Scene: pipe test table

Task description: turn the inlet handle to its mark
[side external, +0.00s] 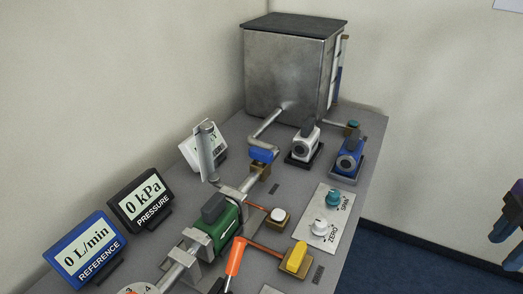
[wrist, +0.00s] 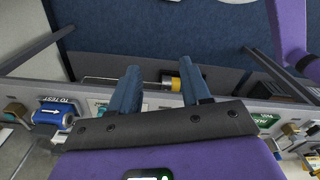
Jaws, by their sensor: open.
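No handle carries a readable inlet label or mark. In the side external view, a blue handle (side external: 262,155) sits on a brass valve in the pipe from the metal tank. An orange lever (side external: 236,256) slants up near the bottom, and a yellow handle (side external: 297,257) sits on a brass block to its right. My gripper (side external: 505,247) is at the far right edge, partly cut off, off the table and well apart from these handles. In the wrist view my gripper (wrist: 160,72) has its two blue fingers apart with nothing held between them.
The metal tank (side external: 285,75) stands at the back. A green-bodied meter (side external: 218,228) lies in the pipe line. Pressure (side external: 140,200) and reference (side external: 85,248) displays stand at left. A panel (side external: 322,217) has two knobs. Blue floor (side external: 435,255) is open right of the table.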

